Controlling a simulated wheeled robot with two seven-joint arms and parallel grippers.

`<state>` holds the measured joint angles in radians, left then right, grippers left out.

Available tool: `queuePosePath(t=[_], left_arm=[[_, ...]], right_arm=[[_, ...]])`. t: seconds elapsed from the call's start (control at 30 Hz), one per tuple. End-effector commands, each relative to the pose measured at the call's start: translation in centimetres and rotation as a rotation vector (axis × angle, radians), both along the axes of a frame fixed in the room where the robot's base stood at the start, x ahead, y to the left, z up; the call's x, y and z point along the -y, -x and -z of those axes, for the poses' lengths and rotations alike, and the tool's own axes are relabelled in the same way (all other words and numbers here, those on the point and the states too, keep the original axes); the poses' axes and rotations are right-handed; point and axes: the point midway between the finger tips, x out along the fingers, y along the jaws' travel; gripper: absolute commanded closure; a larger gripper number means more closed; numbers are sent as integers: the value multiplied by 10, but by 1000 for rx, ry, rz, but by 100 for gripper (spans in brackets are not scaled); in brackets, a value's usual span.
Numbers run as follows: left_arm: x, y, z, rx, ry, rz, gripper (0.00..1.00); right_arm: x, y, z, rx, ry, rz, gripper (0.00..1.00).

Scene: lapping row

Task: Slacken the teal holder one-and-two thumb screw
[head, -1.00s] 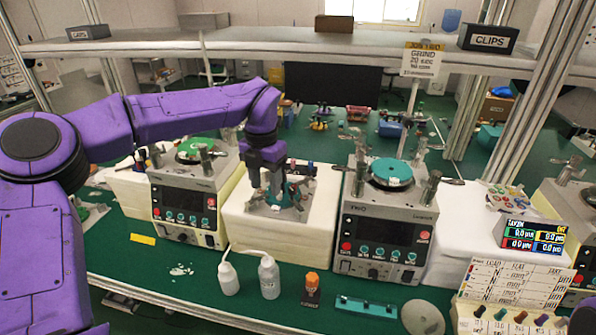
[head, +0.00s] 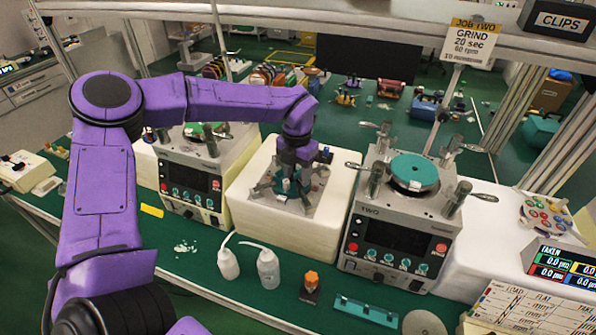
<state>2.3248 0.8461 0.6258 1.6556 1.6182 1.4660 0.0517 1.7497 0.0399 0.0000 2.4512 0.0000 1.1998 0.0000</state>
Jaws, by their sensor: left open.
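My left gripper (head: 291,186) reaches down over a grey plate (head: 303,206) on the white block between two lapping machines. Its jaws are open. A small teal part, which may be the teal holder (head: 284,186), shows between and beside the fingers on this plate. The gripper hides much of it, and its thumb screws are too small to tell apart. I cannot tell whether the fingers touch a screw. My right gripper is not in view.
The machine marked TWO (head: 394,232), with a teal disc (head: 414,171) and upright posts, stands close on the right. Another machine (head: 196,182) stands on the left.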

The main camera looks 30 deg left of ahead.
Motion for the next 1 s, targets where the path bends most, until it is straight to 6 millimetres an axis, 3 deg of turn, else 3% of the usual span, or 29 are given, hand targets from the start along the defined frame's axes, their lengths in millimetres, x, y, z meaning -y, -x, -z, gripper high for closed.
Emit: queuePosePath(t=[0.13,0.4,0.53,0.57,1.0], left_arm=[[1,-1,14,-2,-1,2,52],[2,-2,17,0,-1,3,52],[2,-2,17,0,-1,4,94],[2,-2,17,0,-1,4,100],[2,-2,20,0,-1,-66,100]], right_arm=[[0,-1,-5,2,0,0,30],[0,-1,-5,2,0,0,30],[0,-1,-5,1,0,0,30],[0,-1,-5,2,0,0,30],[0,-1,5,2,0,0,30]])
